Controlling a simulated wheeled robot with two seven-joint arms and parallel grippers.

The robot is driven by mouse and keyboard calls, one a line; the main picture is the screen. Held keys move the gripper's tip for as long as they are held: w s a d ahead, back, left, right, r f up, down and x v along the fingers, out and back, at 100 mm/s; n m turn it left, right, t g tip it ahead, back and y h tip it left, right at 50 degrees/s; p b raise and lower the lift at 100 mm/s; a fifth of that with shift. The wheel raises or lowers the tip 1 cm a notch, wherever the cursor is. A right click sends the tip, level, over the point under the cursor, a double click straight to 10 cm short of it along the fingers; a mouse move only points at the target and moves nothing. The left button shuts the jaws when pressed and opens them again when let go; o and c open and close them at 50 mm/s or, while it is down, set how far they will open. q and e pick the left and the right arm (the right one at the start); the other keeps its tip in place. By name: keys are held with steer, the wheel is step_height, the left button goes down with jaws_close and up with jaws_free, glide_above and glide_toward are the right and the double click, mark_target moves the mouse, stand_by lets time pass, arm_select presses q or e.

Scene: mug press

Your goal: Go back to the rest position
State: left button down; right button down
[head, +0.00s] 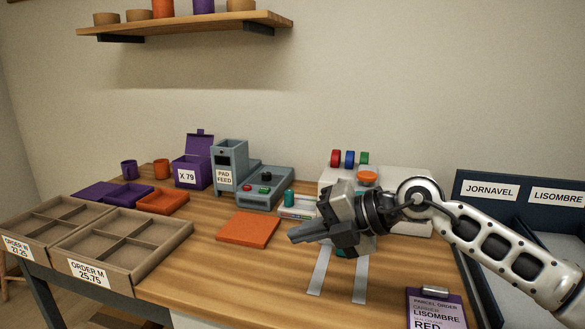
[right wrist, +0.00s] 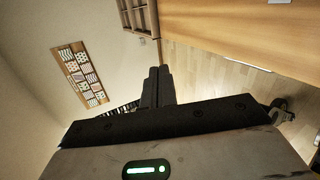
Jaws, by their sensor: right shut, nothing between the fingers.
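My right gripper (head: 312,236) is above the wooden table in the head view, in front of the white press. Its fingers are together with nothing between them. In the right wrist view the shut fingers (right wrist: 158,86) point out over the room, with a wooden surface beyond at the upper right. The white press (head: 420,215) is partly hidden behind the gripper and arm. Its orange button (head: 367,178) and red, green and blue rolls (head: 350,159) show above my wrist. My left gripper is not in view.
Two divided cardboard boxes (head: 150,262) stand at the left. An orange mat (head: 248,230), a grey pad feeder (head: 228,166) and a purple box (head: 192,172) are on the table (head: 205,255). A clipboard (head: 436,310) lies at the front right. Dark labelled bins (head: 520,210) stand at the right.

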steer(key=s+a+m+t+y+p, duration=0.1)
steer(key=s+a+m+t+y, duration=0.3)
steer(key=s+m+y, duration=0.45)
steer(key=s+d+f+m+t+h+p, duration=0.1)
steer(key=d+f+m+t+h, duration=0.35)
steer(key=f+m+h, duration=0.35)
steer(key=s+d+f+m+t+h, duration=0.2)
steer(key=d+f+m+t+h, duration=0.3)
steer(key=m, duration=0.5)
steer(key=s+d+f+m+g+h, duration=0.2)
steer(key=s+d+f+g, duration=0.1)
steer(key=s+f, duration=0.3)
steer(key=s+d+f+m+g+h, duration=0.1)
steer(key=s+d+f+m+g, duration=0.2)
steer(key=s+f, duration=0.3)
steer(key=shift+s+d+f+g+h+p, duration=0.2)
steer(key=shift+f+g+h+p, duration=0.15)
steer(key=shift+f+g, duration=0.35)
